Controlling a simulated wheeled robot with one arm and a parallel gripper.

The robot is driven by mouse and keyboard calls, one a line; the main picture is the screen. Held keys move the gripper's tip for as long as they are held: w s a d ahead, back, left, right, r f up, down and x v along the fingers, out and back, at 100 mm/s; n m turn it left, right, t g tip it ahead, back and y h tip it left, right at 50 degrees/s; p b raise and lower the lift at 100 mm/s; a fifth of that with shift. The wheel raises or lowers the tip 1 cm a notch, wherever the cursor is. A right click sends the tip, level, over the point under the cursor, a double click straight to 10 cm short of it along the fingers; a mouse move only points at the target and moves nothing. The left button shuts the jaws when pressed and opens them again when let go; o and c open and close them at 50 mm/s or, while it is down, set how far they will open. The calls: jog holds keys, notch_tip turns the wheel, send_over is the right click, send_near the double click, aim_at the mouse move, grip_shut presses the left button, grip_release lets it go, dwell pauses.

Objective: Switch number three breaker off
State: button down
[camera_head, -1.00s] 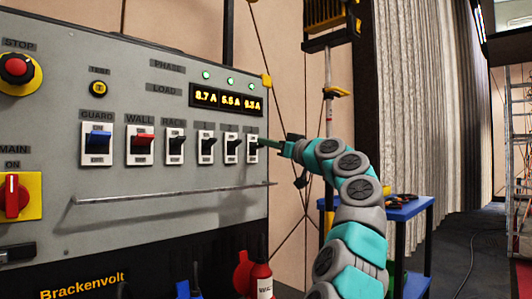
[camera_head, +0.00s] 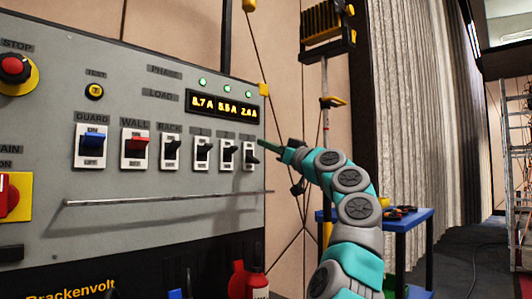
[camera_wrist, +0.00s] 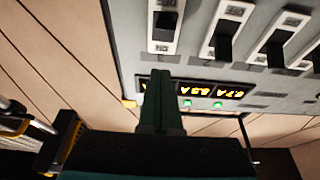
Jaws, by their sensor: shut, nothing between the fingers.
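The rightmost breaker (camera_head: 249,155) on the grey panel has a black lever in a white plate, and I take it as number three; its label is too small to read. Its lever appears low in the head view, and it also shows at the top of the wrist view (camera_wrist: 165,20), where the picture is upside down. My gripper (camera_head: 264,144) is shut and empty, just right of this breaker. In the wrist view its green fingers (camera_wrist: 160,88) overlap the load display, apart from the lever in the picture. Whether the fingertips touch anything cannot be told.
Two black-lever breakers (camera_head: 202,152) (camera_head: 229,152) stand close to the left, then RACK (camera_head: 171,151), red WALL (camera_head: 135,146) and blue GUARD (camera_head: 92,145). The load display (camera_head: 222,104) sits above. A metal rail (camera_head: 165,197) runs below. A blue table (camera_head: 405,222) stands right.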

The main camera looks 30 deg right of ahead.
jog(key=s+d+f+b, duration=0.2)
jog(key=s+f+b, duration=0.1)
jog(key=s+f, duration=0.3)
jog(key=shift+s+d+b, duration=0.3)
jog(key=shift+s+b, duration=0.1)
jog(key=shift+s, duration=0.05)
dwell(0.5)
